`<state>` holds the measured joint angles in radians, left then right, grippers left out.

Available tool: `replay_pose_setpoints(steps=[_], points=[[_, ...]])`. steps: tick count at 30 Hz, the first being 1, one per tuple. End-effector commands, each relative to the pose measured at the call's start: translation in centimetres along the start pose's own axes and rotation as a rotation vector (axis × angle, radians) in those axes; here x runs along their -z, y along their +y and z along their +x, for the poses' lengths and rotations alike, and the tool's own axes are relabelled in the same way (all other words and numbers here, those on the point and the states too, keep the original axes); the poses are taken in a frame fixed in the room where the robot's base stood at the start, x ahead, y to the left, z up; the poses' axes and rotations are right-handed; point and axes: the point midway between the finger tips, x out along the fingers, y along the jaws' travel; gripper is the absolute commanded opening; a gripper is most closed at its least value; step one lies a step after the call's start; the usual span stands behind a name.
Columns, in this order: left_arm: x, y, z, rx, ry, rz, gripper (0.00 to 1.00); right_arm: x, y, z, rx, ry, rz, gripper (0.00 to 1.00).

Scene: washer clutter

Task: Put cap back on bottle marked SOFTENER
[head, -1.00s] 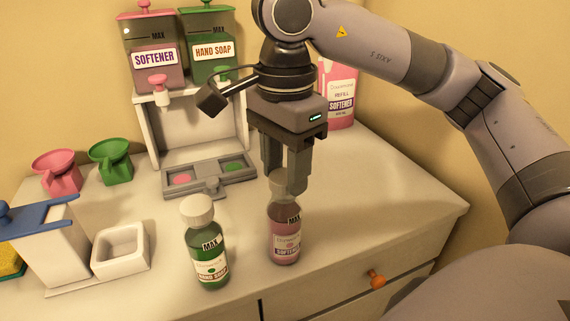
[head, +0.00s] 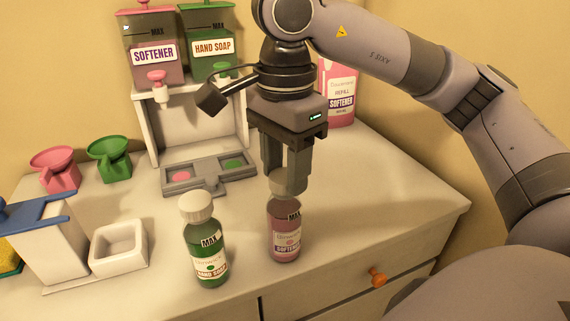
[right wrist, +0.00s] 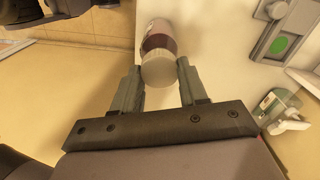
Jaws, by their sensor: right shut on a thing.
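The pink bottle marked SOFTENER (head: 286,238) stands upright on the counter in the head view. My right gripper (head: 286,184) points down over it, its jaws shut on a white cap (head: 283,187). My left gripper is not in view.
A capped green hand soap bottle (head: 206,245) stands close on the left. Behind are a two-tank dispenser (head: 160,130) with its grey tray (head: 207,186) and a pink refill pack (head: 341,105). Pink (head: 58,168) and green (head: 110,158) funnels stand left. The counter's right side is clear.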

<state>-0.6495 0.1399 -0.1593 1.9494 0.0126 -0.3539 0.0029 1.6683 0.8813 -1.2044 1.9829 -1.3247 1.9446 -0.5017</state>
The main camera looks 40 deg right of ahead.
Motion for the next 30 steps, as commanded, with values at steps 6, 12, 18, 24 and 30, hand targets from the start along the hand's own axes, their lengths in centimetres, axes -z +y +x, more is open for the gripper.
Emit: replay_pose_setpoints(steps=[6, 12, 18, 24, 30], points=[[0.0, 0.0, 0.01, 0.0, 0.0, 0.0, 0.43, 0.0, -0.01, 0.01, 0.0, 0.0, 0.0, 0.15], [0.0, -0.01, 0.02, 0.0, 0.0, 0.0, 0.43, 0.0, 0.0, 0.02, 0.0, 0.0, 0.0, 0.15], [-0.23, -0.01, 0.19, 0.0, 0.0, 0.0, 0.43, 0.0, 0.0, 0.27, -0.001, 0.0, 0.0, 0.15], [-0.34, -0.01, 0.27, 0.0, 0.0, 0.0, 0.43, 0.01, 0.01, 0.36, -0.001, 0.001, 0.0, 0.62], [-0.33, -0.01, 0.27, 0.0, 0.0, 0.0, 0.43, 0.01, 0.0, 0.34, -0.001, 0.001, 0.0, 0.72]])
